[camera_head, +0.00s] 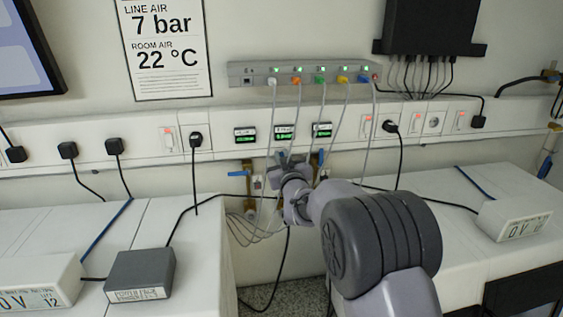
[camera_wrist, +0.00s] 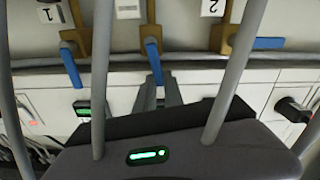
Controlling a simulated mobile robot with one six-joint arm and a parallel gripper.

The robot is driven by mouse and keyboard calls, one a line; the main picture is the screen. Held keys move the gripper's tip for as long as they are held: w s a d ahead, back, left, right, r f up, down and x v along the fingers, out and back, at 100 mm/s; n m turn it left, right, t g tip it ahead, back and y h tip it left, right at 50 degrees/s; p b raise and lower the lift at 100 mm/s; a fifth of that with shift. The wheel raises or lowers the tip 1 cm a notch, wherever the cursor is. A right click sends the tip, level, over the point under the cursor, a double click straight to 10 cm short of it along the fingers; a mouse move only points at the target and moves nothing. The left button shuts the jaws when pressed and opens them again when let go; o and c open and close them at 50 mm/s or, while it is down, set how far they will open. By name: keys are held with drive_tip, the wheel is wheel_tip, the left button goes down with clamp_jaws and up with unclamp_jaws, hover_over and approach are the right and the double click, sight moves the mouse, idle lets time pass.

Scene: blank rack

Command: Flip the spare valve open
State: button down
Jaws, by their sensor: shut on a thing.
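Three brass valves with blue levers sit in a row in the wrist view, which looks upside down. The middle valve's blue lever (camera_wrist: 153,58) points down the picture toward my gripper (camera_wrist: 157,88). My gripper's narrow fingers are shut on the end of that lever. The left valve's lever (camera_wrist: 71,66) points down the picture too, beside a label reading 1. The right valve's lever (camera_wrist: 268,43) lies sideways, near a label reading 2. The middle label (camera_wrist: 127,8) is not readable. In the head view my gripper (camera_head: 291,163) is below the wall trunking and hides most of the middle valve.
White benches (camera_head: 185,215) stand either side, with a dark grey box (camera_head: 141,270) on the left one. Cables hang near the gap between them.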

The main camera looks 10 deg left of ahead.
drive_tip(key=m+b, duration=0.1)
drive_tip(key=b, duration=0.1)
drive_tip(key=d+m+b, duration=0.1)
drive_tip(key=b, duration=0.1)
drive_tip(key=shift+w+m, duration=0.15)
drive_tip(key=shift+m, duration=0.15)
drive_tip(key=shift+r, duration=0.1)
drive_tip(key=c, duration=1.4)
unclamp_jaws()
drive_tip(key=shift+d, duration=0.1)
drive_tip(key=shift+c, duration=0.2)
drive_tip(key=shift+b, duration=0.3)
drive_tip(key=b+v, duration=0.4)
drive_tip(key=v, duration=1.3)
drive_tip(key=shift+s, duration=0.25)
